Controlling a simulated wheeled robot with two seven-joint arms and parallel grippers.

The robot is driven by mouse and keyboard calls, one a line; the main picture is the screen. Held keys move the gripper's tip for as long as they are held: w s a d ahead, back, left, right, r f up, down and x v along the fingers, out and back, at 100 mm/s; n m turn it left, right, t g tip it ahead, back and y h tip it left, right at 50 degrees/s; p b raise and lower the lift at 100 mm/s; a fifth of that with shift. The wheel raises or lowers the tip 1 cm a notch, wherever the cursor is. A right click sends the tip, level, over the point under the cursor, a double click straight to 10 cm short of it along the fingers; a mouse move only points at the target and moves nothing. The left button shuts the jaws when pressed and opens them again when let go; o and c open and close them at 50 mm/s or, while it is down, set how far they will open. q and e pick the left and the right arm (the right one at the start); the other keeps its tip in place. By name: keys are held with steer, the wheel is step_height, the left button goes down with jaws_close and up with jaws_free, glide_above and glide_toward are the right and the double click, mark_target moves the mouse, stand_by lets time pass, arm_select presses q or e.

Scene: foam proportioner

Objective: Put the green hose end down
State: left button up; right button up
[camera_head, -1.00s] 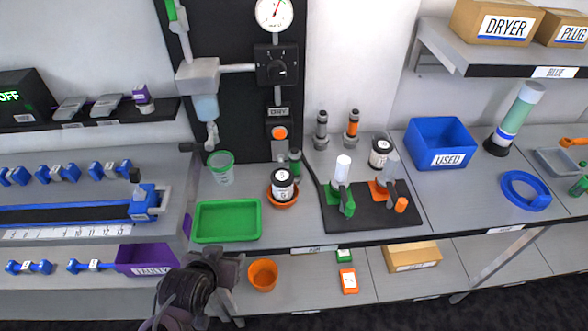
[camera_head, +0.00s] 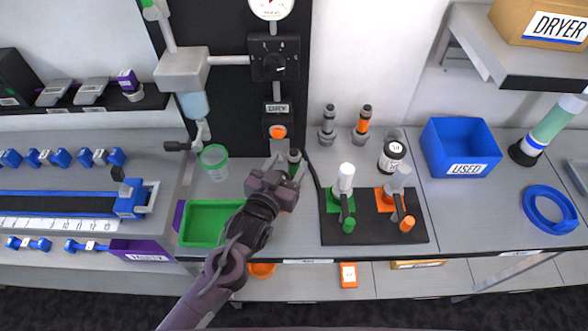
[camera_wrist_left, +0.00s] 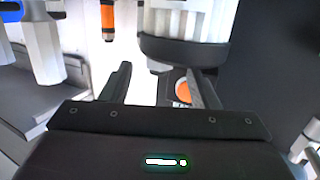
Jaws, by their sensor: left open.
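My left gripper (camera_head: 279,166) is raised in front of the black panel, below its orange button (camera_head: 277,132). It is open, and I see nothing held in it. A dark, greenish fitting (camera_head: 294,157), possibly the green hose end, stands just right of the fingers; I cannot tell whether they touch. In the left wrist view the two fingers (camera_wrist_left: 160,85) are apart, with a pale faceted fitting with a dark collar (camera_wrist_left: 185,50) beyond them. The gripper hides most of the counter spot behind it. My right gripper is not in view.
A green tray (camera_head: 187,237) lies left of my forearm, with a green-rimmed cup (camera_head: 214,162) behind it. A black mat (camera_head: 375,236) with green and orange hose fittings lies right. A blue bin (camera_head: 455,135) and blue ring (camera_head: 550,210) stand farther right.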

mark_target(291, 160)
arm_select(q)
steer(key=p+x, duration=0.1)
steer(key=x, duration=0.3)
steer(key=shift+w+d+f, duration=0.1)
steer(key=shift+w+f, duration=0.1)
jaws_close()
